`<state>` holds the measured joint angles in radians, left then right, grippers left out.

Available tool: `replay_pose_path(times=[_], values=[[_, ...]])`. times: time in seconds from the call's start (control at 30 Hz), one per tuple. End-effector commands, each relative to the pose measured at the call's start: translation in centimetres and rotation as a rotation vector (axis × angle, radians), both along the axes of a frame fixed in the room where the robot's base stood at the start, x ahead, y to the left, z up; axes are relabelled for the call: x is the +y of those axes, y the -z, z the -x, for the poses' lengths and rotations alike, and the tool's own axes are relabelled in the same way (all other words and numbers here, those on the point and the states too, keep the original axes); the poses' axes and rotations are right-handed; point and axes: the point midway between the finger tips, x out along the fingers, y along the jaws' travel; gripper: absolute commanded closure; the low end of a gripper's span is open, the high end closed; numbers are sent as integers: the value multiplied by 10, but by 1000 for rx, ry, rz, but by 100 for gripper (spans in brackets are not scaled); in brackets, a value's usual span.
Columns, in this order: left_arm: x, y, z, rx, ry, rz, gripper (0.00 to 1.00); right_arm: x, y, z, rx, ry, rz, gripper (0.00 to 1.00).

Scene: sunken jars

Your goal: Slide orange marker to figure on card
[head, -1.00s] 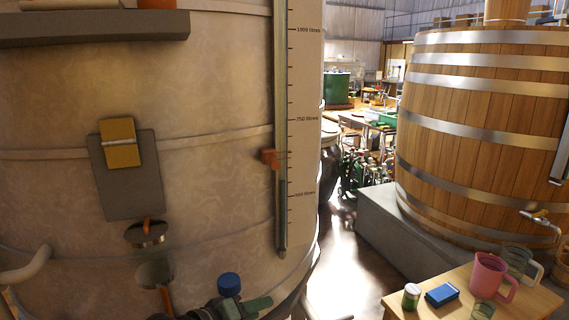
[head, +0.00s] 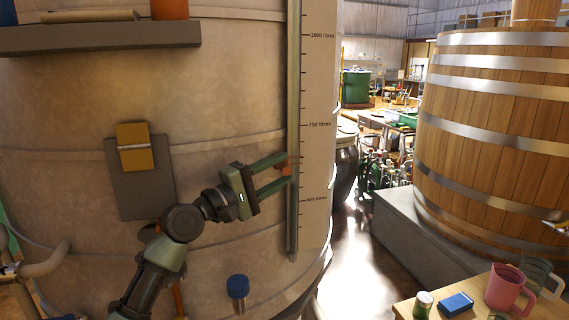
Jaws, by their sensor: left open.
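The orange marker (head: 286,166) sits on the metal gauge rail (head: 293,225) of the big pale tank, roughly midway between the 500 and 750 litres marks. My left gripper (head: 288,169) is open, with one green finger above the marker and one below; whether they touch it I cannot tell. The fingers partly hide the marker. The printed scale (head: 317,150) runs along the rail's right side. A yellow card (head: 136,158) is held on a grey board on the tank at left; no figure on it is legible. My right gripper is out of view.
A shelf (head: 100,38) juts from the tank at upper left. A blue-capped fitting (head: 238,286) stands out below my left arm. At lower right a wooden table (head: 411,309) holds a pink mug (head: 505,287), a blue box (head: 456,304) and a small jar (head: 423,304).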

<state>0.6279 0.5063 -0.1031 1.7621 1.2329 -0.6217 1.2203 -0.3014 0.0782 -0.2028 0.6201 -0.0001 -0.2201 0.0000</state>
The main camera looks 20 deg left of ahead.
Motion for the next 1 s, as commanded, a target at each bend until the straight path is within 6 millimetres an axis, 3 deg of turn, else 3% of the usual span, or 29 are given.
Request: replay_pose_path(times=[0.13, 0.43, 0.47, 0.6, 1.0], values=[[-8, -3, -12, 1, 0, 1, 59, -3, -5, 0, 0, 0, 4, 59], [-10, -2, -14, 0, 0, -2, 59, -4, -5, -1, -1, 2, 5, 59], [-10, -2, -14, 0, 0, -2, 61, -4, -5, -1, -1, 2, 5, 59], [-10, -2, -14, 0, 0, -2, 100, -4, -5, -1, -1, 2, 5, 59], [-10, -2, -14, 1, 0, -3, 100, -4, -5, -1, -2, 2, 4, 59]])
